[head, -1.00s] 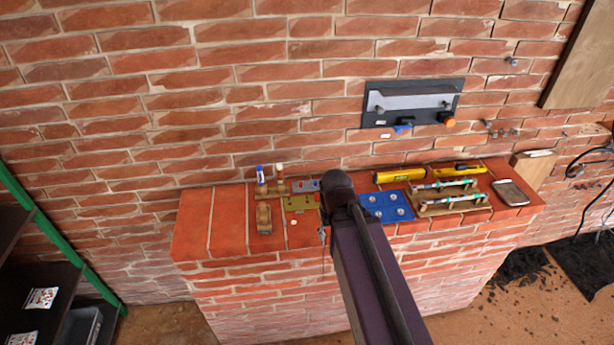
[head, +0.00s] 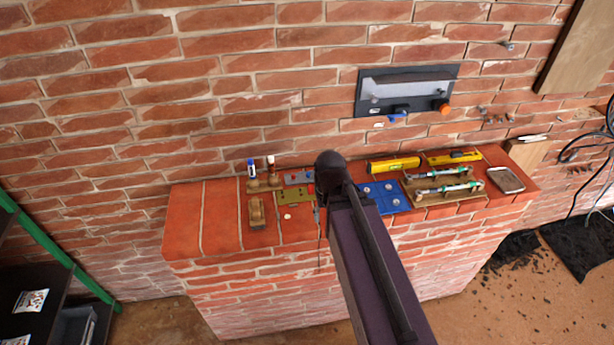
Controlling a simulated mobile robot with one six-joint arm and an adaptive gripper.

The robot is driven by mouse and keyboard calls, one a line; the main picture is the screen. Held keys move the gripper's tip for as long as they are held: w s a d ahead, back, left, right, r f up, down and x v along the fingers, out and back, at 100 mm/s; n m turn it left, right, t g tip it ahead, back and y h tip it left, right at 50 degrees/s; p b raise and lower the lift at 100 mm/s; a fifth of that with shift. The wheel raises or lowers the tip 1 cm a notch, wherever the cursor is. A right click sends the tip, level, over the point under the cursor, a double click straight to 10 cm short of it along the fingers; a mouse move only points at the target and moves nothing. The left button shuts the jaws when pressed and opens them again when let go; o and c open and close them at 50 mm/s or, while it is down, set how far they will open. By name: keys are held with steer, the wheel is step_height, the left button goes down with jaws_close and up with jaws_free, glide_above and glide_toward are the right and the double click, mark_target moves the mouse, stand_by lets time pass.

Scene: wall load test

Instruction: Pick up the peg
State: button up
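I cannot tell for sure which item is the peg. Two small upright pieces, one with a blue top (head: 252,169) and one with a reddish-brown top (head: 271,164), stand at the back left of the brick ledge (head: 223,215). A wooden block (head: 257,212) lies in front of them. A blue plate with several round knobs (head: 383,199) lies right of my arm. A wooden rack (head: 450,199) holds green-and-white rods farther right. My arm crosses the middle of the ledge, and my gripper cannot be made out; the arm hides part of the ledge.
A dark panel (head: 366,108) with a grey bar, a blue piece and an orange knob is on the brick wall. Yellow tools (head: 393,165) lie along the ledge's back. A phone-like slab (head: 507,180) lies at its right end. A dark shelf stands lower left.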

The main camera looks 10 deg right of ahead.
steer(key=w+r+n+p, duration=0.3)
steer(key=w, duration=2.5)
steer(key=shift+w+d+n, duration=0.3)
steer(key=b, duration=0.9)
glide_above(308, 173)
step_height(308, 173, down, 8)
steer(key=shift+s+f, duration=0.1)
steer(key=shift+f, duration=0.1)
steer(key=shift+f, duration=0.15)
step_height(308, 173, down, 5)
steer(key=b, duration=0.4)
steer(key=shift+b, duration=0.35)
jaws_close()
